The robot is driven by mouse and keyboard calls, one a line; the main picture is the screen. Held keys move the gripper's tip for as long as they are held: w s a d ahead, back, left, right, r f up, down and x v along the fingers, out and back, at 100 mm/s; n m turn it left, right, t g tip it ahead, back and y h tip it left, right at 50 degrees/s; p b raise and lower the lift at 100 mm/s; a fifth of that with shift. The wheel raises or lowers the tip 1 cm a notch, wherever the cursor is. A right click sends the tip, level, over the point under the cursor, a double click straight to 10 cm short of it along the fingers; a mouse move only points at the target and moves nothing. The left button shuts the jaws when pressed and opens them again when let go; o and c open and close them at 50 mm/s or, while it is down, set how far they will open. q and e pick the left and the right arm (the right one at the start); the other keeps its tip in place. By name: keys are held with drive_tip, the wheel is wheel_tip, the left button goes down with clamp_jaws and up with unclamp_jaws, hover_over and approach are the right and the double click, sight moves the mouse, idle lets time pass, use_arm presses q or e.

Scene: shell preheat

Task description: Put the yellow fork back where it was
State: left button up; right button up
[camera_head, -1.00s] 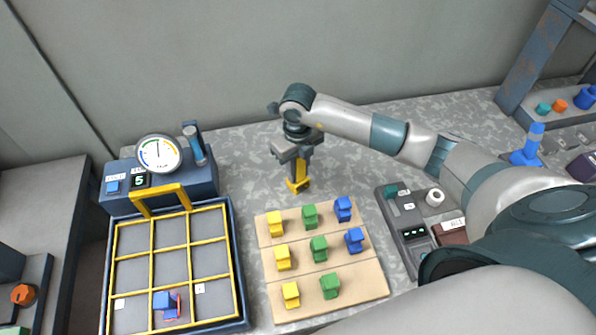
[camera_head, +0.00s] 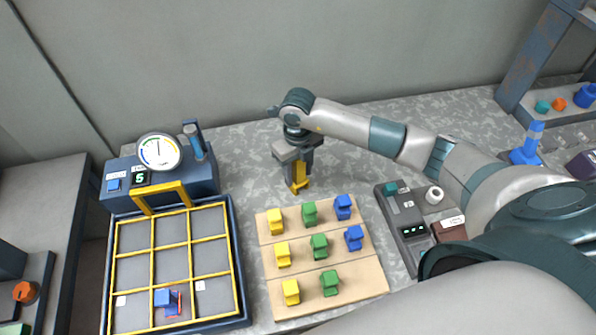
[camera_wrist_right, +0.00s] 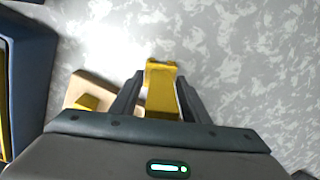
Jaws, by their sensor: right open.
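The yellow fork (camera_head: 300,174) stands at the table, just behind the wooden board. My right gripper (camera_head: 297,183) is over it, pointing down, with its fingers on either side of it. In the right wrist view the fork (camera_wrist_right: 161,92) shows between the two spread fingers of the right gripper (camera_wrist_right: 160,84). The jaws are open; I cannot tell whether a finger touches the fork. The fork's upper part is partly hidden by the gripper. My left gripper is not in view.
The wooden board (camera_head: 307,264) holds several yellow, green and blue blocks in front of the gripper. At left is a gridded tray (camera_head: 131,235) with a yellow handle, a gauge (camera_head: 159,151) and a blue block (camera_head: 163,298). A grey control box (camera_head: 406,222) stands right of the board.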

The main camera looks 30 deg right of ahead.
drive_tip(key=shift+r, duration=0.15)
drive_tip(key=shift+r, duration=0.15)
wheel_tip(320, 180, up, 10)
drive_tip(key=b, duration=0.4)
drive_tip(key=shift+r, duration=0.85)
idle(1.8)
